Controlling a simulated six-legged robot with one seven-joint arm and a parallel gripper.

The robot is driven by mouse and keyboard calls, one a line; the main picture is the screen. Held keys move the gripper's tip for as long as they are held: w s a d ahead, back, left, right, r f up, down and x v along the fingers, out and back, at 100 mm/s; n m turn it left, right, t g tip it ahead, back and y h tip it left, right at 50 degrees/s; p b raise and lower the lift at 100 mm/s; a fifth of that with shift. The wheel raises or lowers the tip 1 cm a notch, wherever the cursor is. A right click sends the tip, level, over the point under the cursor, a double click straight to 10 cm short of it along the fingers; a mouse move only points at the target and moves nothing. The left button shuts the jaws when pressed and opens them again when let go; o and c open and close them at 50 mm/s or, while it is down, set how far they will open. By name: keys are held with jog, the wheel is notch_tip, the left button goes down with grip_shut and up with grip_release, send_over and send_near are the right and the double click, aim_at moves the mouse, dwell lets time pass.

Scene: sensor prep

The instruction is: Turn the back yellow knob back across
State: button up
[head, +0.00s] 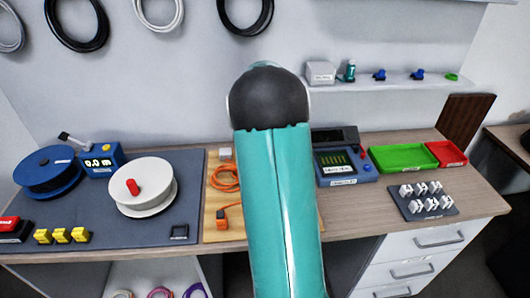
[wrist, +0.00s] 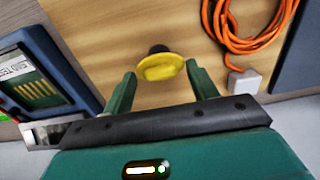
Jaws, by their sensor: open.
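A yellow knob (wrist: 160,66) on a dark stem stands on the wooden board (wrist: 105,25) in the wrist view. My gripper (wrist: 161,70) is open, with one green finger on each side of the knob. Gaps show between the knob and both fingers, and I see no contact. I cannot tell how far the knob is turned from any mark. In the head view my teal arm covers this part of the board (head: 210,200), so the knob and gripper are hidden there. No second yellow knob is in view.
An orange cable (wrist: 235,30) with a pale plug (wrist: 244,82) lies right of the knob in the wrist view. A blue-grey meter (wrist: 42,80) stands to its left. In the head view, a white spool (head: 150,190) stands left and a green tray (head: 403,157) right.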

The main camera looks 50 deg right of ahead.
jog(key=shift+r, duration=0.1)
notch_tip(320, 180, up, 14)
dwell(0.4)
jog(key=shift+f, duration=0.2)
